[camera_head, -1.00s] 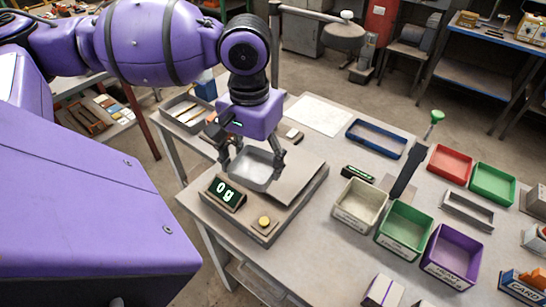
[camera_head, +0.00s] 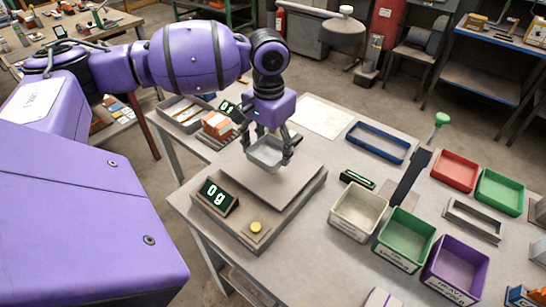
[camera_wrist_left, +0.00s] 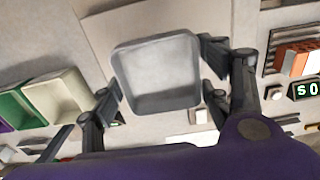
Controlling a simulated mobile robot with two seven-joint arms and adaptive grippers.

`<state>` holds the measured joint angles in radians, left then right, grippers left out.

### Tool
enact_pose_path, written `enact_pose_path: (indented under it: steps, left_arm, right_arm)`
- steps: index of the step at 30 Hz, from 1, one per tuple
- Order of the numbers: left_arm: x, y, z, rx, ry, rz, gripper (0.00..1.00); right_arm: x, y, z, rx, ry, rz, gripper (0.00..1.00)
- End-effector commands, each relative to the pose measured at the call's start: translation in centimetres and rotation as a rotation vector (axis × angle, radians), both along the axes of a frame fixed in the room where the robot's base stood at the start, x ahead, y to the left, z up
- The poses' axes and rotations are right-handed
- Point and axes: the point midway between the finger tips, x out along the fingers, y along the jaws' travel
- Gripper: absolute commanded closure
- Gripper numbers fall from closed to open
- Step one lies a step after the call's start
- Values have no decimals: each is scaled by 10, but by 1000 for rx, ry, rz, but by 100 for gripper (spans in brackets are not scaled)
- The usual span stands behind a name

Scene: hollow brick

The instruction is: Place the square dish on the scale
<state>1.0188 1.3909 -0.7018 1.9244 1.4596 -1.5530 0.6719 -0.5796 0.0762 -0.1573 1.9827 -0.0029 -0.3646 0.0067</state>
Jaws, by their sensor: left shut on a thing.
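The square dish (camera_head: 265,153) is a small grey, open-topped dish. My left gripper (camera_head: 267,150) is shut on it, with fingers on opposite sides. The dish is over the back part of the scale's flat plate; whether it touches the plate I cannot tell. In the left wrist view the dish (camera_wrist_left: 158,72) sits between the two fingers (camera_wrist_left: 160,92), empty inside. The scale (camera_head: 262,205) has a wide grey plate, a display (camera_head: 217,197) reading 0 g and a yellow knob (camera_head: 255,227) in front. My right gripper is not in view.
Right of the scale are a cream bin (camera_head: 358,210), a green bin (camera_head: 404,240) and a purple bin (camera_head: 455,262). A blue tray (camera_head: 377,142) and a white sheet (camera_head: 320,116) lie behind. An orange-and-white block (camera_head: 217,125) stands left of the gripper. The scale plate's front is clear.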

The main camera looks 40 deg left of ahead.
Motion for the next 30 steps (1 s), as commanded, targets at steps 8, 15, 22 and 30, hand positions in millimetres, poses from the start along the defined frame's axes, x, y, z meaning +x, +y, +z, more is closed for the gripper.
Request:
enact_pose_path:
  steps: [8,15,22,30]
  left_arm:
    - [13,4,-17,0,0,1,56]
    - [14,4,-47,1,-1,0,56]
    - [14,4,-46,1,-3,0,56]
    - [14,4,-50,1,-2,0,12]
  right_arm:
    - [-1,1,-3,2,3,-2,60]
    - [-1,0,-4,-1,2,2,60]
    - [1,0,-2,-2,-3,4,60]
    - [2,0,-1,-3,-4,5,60]
